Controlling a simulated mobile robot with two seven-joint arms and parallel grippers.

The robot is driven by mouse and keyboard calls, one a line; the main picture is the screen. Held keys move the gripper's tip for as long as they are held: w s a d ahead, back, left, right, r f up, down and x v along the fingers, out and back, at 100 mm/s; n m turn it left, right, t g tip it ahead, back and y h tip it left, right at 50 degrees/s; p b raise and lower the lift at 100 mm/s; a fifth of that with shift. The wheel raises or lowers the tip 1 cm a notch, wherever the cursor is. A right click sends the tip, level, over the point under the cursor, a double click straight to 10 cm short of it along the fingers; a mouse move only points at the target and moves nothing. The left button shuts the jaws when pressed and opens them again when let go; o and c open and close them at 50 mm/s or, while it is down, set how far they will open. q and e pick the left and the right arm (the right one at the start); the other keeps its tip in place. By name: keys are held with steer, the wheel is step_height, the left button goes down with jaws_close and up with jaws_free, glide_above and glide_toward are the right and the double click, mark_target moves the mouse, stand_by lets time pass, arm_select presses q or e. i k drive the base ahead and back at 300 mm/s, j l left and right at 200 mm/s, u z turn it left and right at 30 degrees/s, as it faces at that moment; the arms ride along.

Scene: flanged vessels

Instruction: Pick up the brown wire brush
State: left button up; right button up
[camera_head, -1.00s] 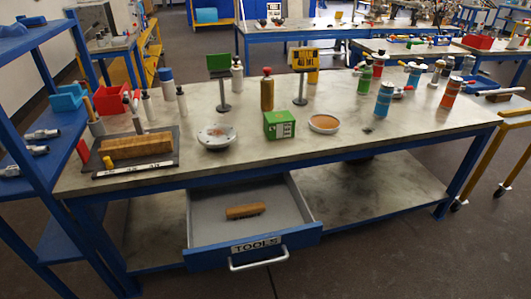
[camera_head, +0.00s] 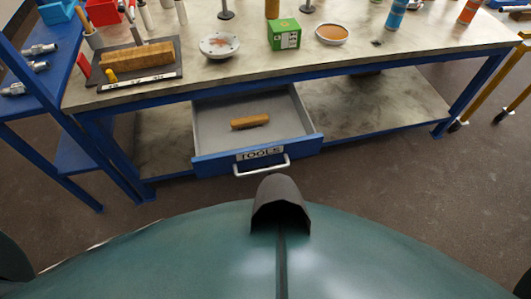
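A brown block-shaped object (camera_head: 250,121), which looks like a brush, lies in the open grey drawer (camera_head: 205,133) labelled TOOLS, under the table. Its bristles cannot be made out. Another brown, longer block (camera_head: 137,62) lies on a dark tray (camera_head: 98,80) at the left end of the tabletop; a thin upright handle rises behind it. I cannot tell for certain which one is the wire brush. Neither of my grippers is in view.
The drawer sticks out from the table (camera_head: 350,60), its blue front (camera_head: 215,165) and handle towards me. A white dish (camera_head: 220,46), green box (camera_head: 284,35) and bowl (camera_head: 331,34) stand on top. A blue shelf (camera_head: 60,90) is at left.

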mark_target(259, 119)
steer(key=i+j+u, duration=0.1)
steer(key=j, duration=0.3)
steer(key=i+j+u, duration=0.1)
steer(key=i+j, duration=0.15)
steer(key=i, duration=0.2)
steer(key=i+j, duration=0.25)
steer(key=i, duration=0.15)
steer(key=j+u, duration=0.05)
